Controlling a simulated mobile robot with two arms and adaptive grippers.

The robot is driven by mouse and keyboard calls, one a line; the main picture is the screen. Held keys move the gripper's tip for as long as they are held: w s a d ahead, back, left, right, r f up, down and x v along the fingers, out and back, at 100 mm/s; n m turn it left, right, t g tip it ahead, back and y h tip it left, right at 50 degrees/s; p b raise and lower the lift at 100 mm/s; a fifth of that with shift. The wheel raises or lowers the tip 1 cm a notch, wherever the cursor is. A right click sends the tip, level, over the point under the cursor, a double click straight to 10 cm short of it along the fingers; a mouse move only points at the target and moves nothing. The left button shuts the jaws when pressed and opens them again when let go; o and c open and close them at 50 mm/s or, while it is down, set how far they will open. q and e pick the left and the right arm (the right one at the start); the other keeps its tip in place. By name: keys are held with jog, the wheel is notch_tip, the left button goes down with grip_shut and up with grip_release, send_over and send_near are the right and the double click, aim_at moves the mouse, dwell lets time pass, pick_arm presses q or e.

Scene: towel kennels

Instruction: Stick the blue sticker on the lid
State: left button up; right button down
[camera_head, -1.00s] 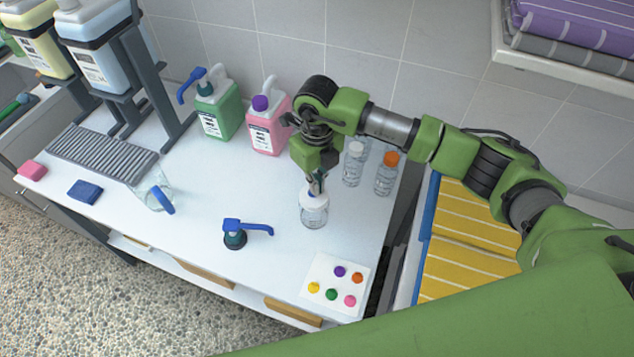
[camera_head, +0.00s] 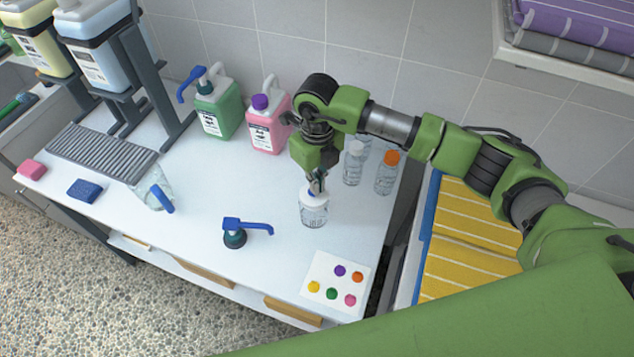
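A clear jar (camera_head: 314,214) with a white lid (camera_head: 314,201) stands upright on the white counter. My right gripper (camera_head: 317,188) points down right over this lid, its fingers close together. A small blue bit, apparently the blue sticker (camera_head: 311,190), shows at the fingertips against the lid; the fingers partly hide it, and I cannot tell whether it is stuck down. The white sticker sheet (camera_head: 323,266) lies near the counter's front right, with purple, orange, yellow, green and pink dots and no blue one. My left gripper is not in view.
Clear bottles (camera_head: 354,165), one with an orange cap (camera_head: 391,158), stand close behind and right of the jar. A blue pump head (camera_head: 236,232) lies in front left. A green jug (camera_head: 217,108) and a pink jug (camera_head: 267,127) stand by the wall.

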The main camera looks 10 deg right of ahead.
jog(key=shift+f+b, duration=0.5)
jog(key=shift+f, duration=0.05)
dwell(0.4)
jog(key=c, duration=1.6)
grip_release()
jog(key=shift+c, duration=0.2)
jog(key=shift+r, duration=0.1)
jog(key=shift+r+p, duration=1.4)
jog(key=shift+r, duration=1.05)
